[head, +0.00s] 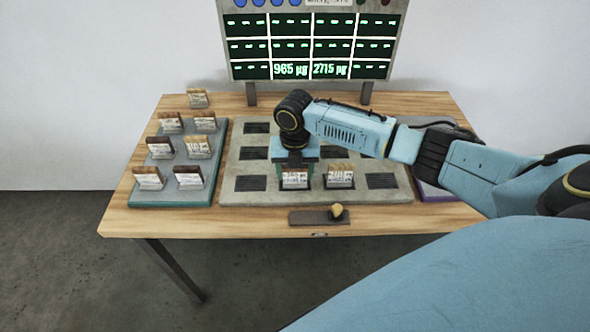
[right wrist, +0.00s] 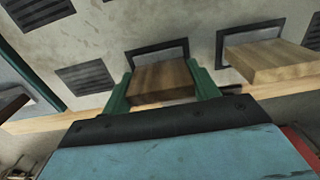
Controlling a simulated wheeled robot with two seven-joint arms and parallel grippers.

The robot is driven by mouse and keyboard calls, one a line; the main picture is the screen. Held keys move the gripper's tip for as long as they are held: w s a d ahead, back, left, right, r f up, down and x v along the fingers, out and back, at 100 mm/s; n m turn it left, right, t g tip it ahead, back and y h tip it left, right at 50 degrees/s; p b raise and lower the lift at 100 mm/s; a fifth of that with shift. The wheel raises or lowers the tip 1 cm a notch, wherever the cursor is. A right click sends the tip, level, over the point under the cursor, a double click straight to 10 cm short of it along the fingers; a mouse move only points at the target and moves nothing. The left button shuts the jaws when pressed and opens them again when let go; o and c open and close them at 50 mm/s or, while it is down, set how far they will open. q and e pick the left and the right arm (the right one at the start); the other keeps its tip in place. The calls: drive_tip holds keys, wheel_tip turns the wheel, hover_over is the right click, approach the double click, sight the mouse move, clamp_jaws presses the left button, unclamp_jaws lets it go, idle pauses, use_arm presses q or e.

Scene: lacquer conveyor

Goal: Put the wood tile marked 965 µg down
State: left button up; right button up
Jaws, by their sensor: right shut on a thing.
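My right gripper (head: 295,176) reaches down over the front row of the grey slotted board (head: 225,194), in the second column. It is shut on a wood tile (head: 295,181) with a white label. In the right wrist view the tile's brown top (right wrist: 162,80) sits between the green fingers (right wrist: 162,90). The tile stands upright at its dark slot; I cannot tell whether it rests fully in it. Its label is too small to read surely. The display (head: 290,70) shows 965 µg in the bottom row, second column. My left gripper is not in view.
Another labelled tile (head: 340,177) stands just right of the held one, also in the wrist view (right wrist: 268,60). A teal tray (head: 152,197) at left holds several tiles. A lone tile (head: 198,98) stands behind it. A dark plate with a yellowish knob (head: 337,211) lies in front.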

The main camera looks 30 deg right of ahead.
drive_tip(key=o, duration=1.1)
drive_tip(key=shift+o, duration=0.2)
wheel_tip(320, 180, up, 12)
drive_tip(key=p, duration=0.1)
drive_tip(key=shift+r, duration=0.2)
